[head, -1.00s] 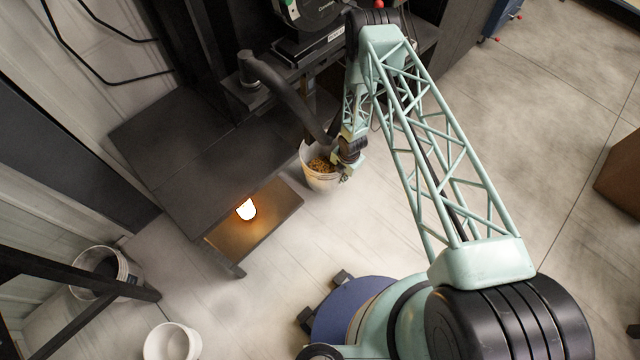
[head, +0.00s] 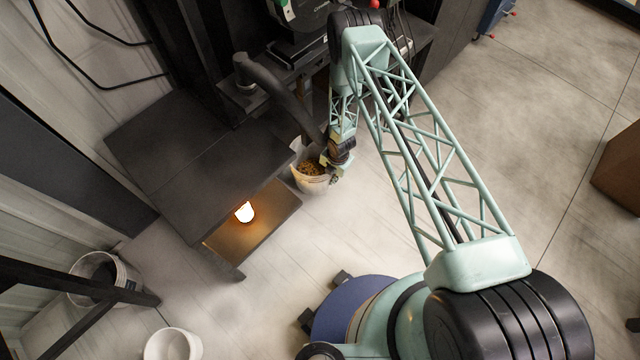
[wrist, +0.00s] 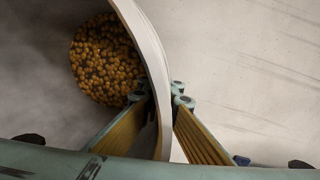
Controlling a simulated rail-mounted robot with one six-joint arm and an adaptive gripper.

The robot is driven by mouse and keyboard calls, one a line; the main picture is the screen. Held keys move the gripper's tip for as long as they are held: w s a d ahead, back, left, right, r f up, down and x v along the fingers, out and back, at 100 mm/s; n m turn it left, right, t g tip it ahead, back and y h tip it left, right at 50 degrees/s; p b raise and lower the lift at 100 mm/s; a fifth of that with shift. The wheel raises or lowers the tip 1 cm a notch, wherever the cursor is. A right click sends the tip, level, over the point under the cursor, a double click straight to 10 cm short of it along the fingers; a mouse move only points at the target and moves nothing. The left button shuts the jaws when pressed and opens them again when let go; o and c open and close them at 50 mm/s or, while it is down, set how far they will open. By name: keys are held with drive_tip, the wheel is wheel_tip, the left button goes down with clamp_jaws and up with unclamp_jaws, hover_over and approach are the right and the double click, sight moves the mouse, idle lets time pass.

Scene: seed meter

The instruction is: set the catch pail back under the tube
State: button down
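The catch pail (head: 311,184) is white and holds a layer of yellow-brown seeds. In the head view it is just below the open end of the black tube (head: 290,98), close to the dark bench. My gripper (head: 336,170) is at the pail's right side. In the wrist view the pail's rim (wrist: 150,60) runs between the two yellow-padded fingers of my gripper (wrist: 170,105), one inside the pail and one outside, closed on the wall. The seeds (wrist: 104,60) lie at the pail's bottom. The tube's mouth is partly hidden by my arm.
A dark bench (head: 180,150) with a lit lower shelf (head: 262,222) stands left of the pail. A white pail (head: 172,345) and another bucket (head: 125,275) are at the lower left.

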drive_tip(key=shift+w+f+b, duration=0.1)
drive_tip(key=shift+f+b, duration=0.4)
drive_tip(key=shift+f, duration=1.4)
drive_tip(key=shift+f+b, duration=0.7)
drive_tip(key=shift+f, duration=1.45)
drive_tip(key=c, duration=2.9)
unclamp_jaws()
drive_tip(key=shift+r, duration=0.35)
drive_tip(key=shift+s+d+r+p, duration=0.15)
drive_tip(key=shift+r+p, duration=1.75)
drive_tip(key=shift+s+d+r+p, duration=0.1)
drive_tip(key=shift+d+r+p, duration=0.05)
drive_tip(key=shift+r+p, duration=1.75)
drive_tip(key=shift+s+d+r+p, duration=0.15)
drive_tip(key=shift+r+p, duration=1.7)
drive_tip(key=shift+r, duration=0.1)
